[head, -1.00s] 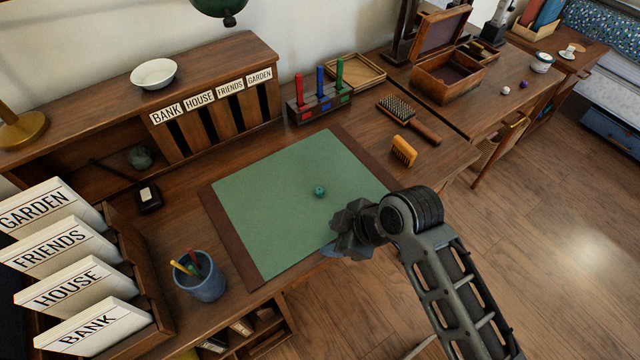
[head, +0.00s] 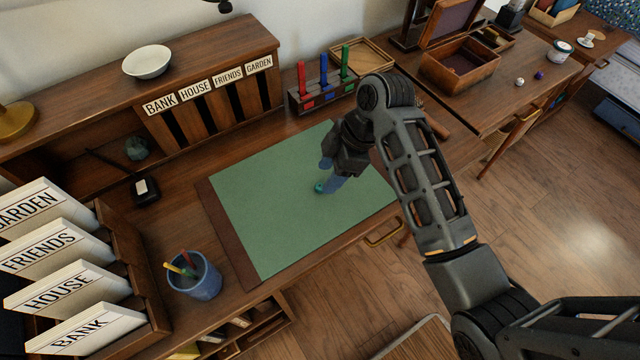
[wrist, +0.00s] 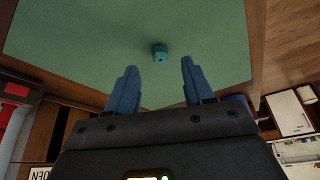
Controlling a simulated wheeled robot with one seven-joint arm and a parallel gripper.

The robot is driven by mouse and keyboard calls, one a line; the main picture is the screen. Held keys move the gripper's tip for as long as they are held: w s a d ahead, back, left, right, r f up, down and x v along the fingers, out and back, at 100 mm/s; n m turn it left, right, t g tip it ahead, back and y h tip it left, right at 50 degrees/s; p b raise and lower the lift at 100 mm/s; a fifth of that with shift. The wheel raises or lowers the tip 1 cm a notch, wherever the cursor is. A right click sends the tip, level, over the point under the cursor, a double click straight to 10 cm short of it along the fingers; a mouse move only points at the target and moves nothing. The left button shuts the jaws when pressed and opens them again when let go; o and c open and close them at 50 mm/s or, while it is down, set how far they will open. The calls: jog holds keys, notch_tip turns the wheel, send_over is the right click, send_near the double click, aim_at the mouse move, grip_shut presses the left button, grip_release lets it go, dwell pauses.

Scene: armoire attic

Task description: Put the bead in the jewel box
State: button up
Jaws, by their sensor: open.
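A small teal bead (head: 319,188) lies on the green desk mat (head: 270,215). My gripper (head: 327,174) is low over the mat with its blue fingers apart, and nothing is held. In the wrist view the bead (wrist: 160,53) is just beyond the fingertips (wrist: 159,66), lined up with the gap between them. In the head view one finger partly overlaps the bead, so I cannot tell if they touch. An open wooden box with a dark purple lining (head: 458,77), apparently the jewel box, stands at the back right with its lid raised.
A stand with red, blue and green pegs (head: 322,92) and a shallow wooden tray (head: 362,62) are behind the mat. A blue pen cup (head: 196,278) stands front left. A white ball (head: 519,81) and a purple ball (head: 539,73) lie right of the box.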

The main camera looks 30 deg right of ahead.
aim_at(320, 186)
jog(key=shift+x, duration=1.95)
jog(key=shift+a, duration=0.1)
jog(key=shift+c, duration=0.4)
grip_shut()
